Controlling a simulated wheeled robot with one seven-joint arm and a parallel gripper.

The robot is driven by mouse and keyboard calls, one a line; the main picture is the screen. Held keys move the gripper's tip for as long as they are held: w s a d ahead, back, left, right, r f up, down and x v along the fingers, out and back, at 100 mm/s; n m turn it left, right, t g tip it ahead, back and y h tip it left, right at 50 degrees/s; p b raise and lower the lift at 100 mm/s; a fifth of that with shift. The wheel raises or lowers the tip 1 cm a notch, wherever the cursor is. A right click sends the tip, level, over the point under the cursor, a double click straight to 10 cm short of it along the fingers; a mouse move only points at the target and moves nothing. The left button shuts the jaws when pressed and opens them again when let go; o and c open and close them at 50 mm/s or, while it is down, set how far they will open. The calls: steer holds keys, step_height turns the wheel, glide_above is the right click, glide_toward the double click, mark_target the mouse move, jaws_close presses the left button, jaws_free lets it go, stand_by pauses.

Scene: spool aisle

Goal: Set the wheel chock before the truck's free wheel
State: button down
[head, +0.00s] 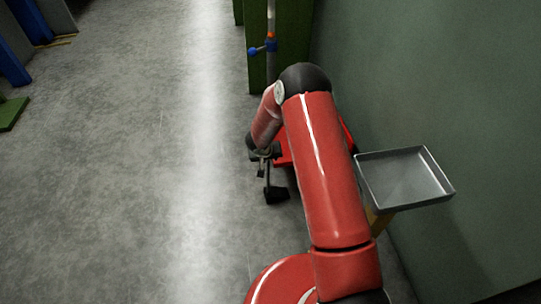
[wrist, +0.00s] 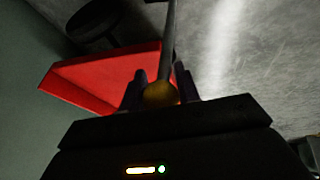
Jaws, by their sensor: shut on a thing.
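My gripper (head: 263,154) is shut on a rod-like handle with a yellowish knob (wrist: 160,93), seen between the fingers in the wrist view. In the head view the thin rod runs down to a small black block, which looks like the wheel chock (head: 276,195), at or just above the floor. The red truck (head: 284,156) is mostly hidden behind my arm. Its red body (wrist: 105,77) shows beside the fingers in the wrist view, with a dark round wheel (wrist: 94,20) at its far side. Whether the chock touches a wheel cannot be told.
A grey tray (head: 435,187) on a post stands right of my arm, near the green wall (head: 430,80). The concrete floor at left is open; blue and green pieces stand at far left.

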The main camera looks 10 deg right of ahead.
steer(key=shift+d+p, duration=0.45)
steer(key=shift+d, duration=0.05)
steer(key=d+p, duration=0.3)
steer(key=d, duration=0.4)
steer(key=shift+f, duration=0.1)
steer(key=c, duration=0.9)
jaws_free()
steer(key=shift+c, duration=0.2)
